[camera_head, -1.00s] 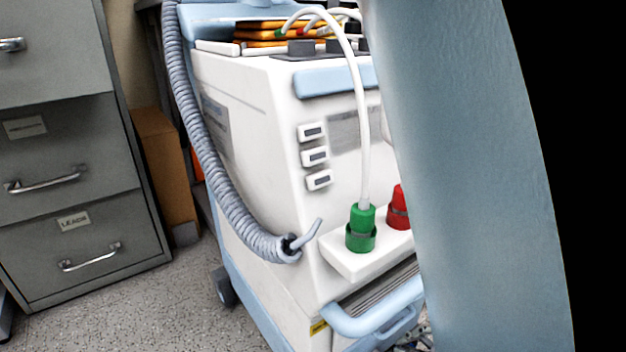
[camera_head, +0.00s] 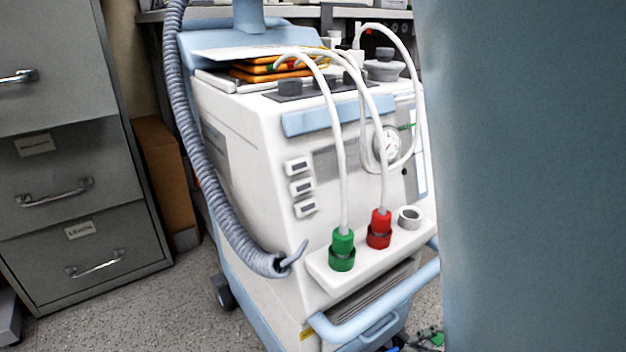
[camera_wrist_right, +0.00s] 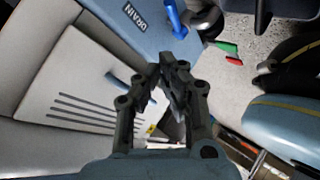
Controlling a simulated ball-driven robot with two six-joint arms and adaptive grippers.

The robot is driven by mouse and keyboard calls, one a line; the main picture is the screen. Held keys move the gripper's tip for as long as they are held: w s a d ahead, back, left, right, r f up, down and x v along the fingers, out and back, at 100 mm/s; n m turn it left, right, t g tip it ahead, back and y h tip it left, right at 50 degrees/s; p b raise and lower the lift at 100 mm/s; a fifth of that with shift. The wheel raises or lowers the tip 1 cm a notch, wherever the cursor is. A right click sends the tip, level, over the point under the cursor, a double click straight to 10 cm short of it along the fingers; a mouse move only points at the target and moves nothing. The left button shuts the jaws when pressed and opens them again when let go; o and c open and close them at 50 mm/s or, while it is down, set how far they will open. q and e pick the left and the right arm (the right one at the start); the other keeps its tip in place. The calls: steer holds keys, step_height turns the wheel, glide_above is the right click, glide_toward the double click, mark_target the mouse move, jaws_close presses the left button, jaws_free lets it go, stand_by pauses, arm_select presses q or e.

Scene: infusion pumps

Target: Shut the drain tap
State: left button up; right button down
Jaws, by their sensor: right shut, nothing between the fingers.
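In the right wrist view, a blue panel (camera_wrist_right: 108,14) carries a dark "DRAIN" label (camera_wrist_right: 133,14). A bright blue lever (camera_wrist_right: 176,20), which looks like the drain tap's handle, stands beside the label at the top. My right gripper (camera_wrist_right: 167,62) is shut and empty, its fingertips just below the lever in the picture and apparently apart from it. How far the lever is turned I cannot tell. In the head view the tap is not clearly seen. My left gripper is not in view.
A white and blue machine (camera_head: 255,140) stands in the middle, with a green connector (camera_head: 342,250), a red connector (camera_head: 379,229) and a grey hose (camera_head: 215,190). Grey drawers (camera_head: 75,215) stand left. A large blue-grey surface (camera_head: 530,180) blocks the right of the head view.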

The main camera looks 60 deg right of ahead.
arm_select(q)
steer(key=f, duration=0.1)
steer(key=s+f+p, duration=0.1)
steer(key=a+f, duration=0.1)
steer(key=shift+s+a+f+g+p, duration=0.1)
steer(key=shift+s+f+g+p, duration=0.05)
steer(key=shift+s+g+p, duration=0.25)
arm_select(e)
steer(key=s+d+r, duration=0.2)
steer(key=s+r, duration=0.1)
steer(key=s, duration=0.1)
steer(key=shift+s+r, duration=0.3)
steer(key=shift+r, duration=0.05)
